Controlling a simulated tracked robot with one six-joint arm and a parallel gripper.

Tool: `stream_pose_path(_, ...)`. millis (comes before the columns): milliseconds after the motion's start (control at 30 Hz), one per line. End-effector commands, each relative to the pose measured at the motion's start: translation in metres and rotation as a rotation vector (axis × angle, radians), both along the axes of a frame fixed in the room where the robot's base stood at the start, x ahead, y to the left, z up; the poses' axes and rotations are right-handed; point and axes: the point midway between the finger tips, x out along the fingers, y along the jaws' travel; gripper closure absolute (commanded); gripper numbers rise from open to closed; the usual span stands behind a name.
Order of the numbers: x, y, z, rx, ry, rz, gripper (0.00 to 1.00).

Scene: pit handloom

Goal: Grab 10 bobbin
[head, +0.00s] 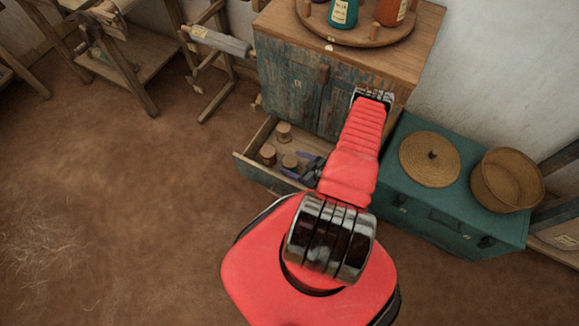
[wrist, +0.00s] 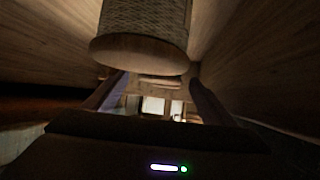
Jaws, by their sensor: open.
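Several small bobbins stand in the open drawer (head: 243,168) of the cabinet in the head view. One bobbin (head: 284,132) is at the back, one (head: 267,153) is at the left, and one (head: 290,161) is nearest my gripper (head: 297,165). My gripper is open and reaches into the drawer from the right, its blue-purple fingers on either side of the nearest bobbin. In the wrist view a wound bobbin (wrist: 143,40) with a wooden end looms close, at or just past the fingertips (wrist: 158,78). Contact cannot be told. No number is readable on any bobbin.
The drawer's wooden walls surround the bobbins. The worn blue cabinet (head: 290,85) rises behind, with a round rack (head: 352,35) of coloured spools on top. A teal chest (head: 425,215) with a flat basket lid (head: 430,158) and a basket (head: 507,180) stands at right. The left floor is largely clear.

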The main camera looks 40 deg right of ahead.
Motion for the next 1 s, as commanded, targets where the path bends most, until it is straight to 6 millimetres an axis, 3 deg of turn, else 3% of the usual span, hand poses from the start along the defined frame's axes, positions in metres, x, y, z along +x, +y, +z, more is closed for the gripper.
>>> stream_pose_path(467, -0.0002, 0.0001, 0.0001, 0.000, 0.000, 0.000, 0.22)
stream_pose_path(1000, -0.0004, 0.0000, 0.0002, 0.000, 0.000, 0.000, 0.59)
